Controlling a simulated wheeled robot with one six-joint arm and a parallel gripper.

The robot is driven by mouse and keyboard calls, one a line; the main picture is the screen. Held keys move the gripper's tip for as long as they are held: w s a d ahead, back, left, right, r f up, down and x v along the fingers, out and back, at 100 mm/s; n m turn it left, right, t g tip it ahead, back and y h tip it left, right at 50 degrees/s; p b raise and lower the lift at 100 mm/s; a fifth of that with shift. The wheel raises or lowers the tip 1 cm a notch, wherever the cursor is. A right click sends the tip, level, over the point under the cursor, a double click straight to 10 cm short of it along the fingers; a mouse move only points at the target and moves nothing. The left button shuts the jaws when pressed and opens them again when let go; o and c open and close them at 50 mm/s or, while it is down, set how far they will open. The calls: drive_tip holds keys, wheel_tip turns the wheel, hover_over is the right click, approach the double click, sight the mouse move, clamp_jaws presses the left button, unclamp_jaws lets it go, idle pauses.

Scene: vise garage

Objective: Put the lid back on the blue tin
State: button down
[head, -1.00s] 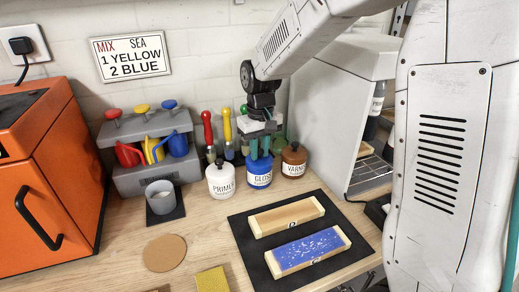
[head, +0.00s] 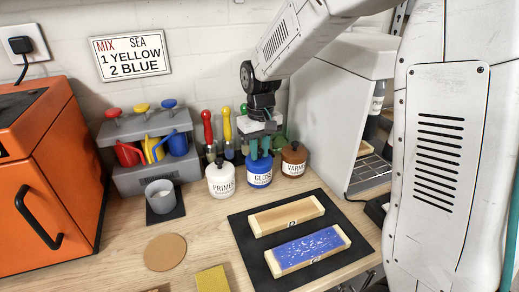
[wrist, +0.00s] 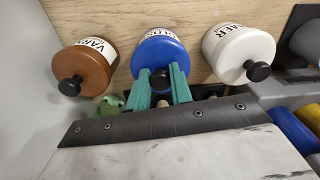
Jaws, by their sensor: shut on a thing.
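The blue tin (head: 259,177), with a white label reading GLOSS, stands upright on the bench between a white and a brown tin. It also shows in the wrist view (wrist: 160,48). My gripper (head: 260,152) is directly above it, pointing down. In the wrist view the teal fingers of my gripper (wrist: 160,73) are closed around the black knob (wrist: 161,77) of the blue lid. The lid sits at the top of the tin with no clear gap visible. The fingers and wrist hide part of the lid, so its exact seating cannot be told.
The white PRIMER tin (head: 221,181) stands close on the left and the brown VARNISH tin (head: 293,163) close on the right. Brushes (head: 208,130) stand behind. A black mat (head: 245,240) with two wooden blocks lies in front. A grey cup (head: 160,195) stands at left.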

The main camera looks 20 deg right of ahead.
idle(0.4)
drive_tip(key=c, duration=0.7)
unclamp_jaws()
drive_tip(key=shift+r, duration=3.5)
clamp_jaws()
